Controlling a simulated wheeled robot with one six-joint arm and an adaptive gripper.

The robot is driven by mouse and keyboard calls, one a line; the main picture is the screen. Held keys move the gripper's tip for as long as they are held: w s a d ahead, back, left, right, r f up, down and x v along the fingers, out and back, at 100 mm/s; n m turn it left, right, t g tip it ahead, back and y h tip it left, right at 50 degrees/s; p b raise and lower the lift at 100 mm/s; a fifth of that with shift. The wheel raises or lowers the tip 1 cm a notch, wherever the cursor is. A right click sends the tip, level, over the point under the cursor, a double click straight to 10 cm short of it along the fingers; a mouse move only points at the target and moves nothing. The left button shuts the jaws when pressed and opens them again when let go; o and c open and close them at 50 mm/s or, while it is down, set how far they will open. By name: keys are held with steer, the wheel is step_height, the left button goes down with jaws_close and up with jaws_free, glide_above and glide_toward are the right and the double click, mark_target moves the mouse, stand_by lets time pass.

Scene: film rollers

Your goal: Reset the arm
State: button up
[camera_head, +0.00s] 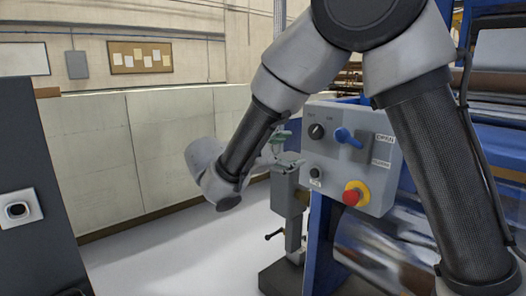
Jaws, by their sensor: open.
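My arm rises from the lower right, bends at the top and reaches down to the left. Its grey wrist hangs at centre left, in front of the pale wall panels. My gripper (276,156) seems to be the small grey parts just right of the dark forearm tube. It is open, and the forearm hides part of it. It overlaps in the picture with the top of a grey post (290,193); I cannot tell whether they touch. I see nothing held.
A control box (334,180) with a blue switch (348,138) and red emergency button (354,194) stands right of the gripper on a blue machine frame (323,245). A dark cabinet (38,235) is at left. The floor (180,262) between is clear.

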steer(key=s+d+f+m+g+y, duration=0.55)
steer(key=s+d+f+g, duration=0.35)
steer(key=s+d, duration=0.3)
steer(key=s+d+r+m+t+y, duration=0.2)
steer(key=s+d+r+m+y, duration=0.1)
steer(key=s+d+m+y, duration=0.1)
steer(key=s+d+r+m+t+y, duration=0.1)
steer(key=s+d+r+m+y, duration=0.2)
steer(key=s+d+m, duration=0.3)
steer(key=s+d+y, duration=0.1)
steer(key=s, duration=0.3)
steer(key=shift+s+d+t, duration=0.15)
steer(key=shift+d+t, duration=0.25)
steer(key=shift+m, duration=0.25)
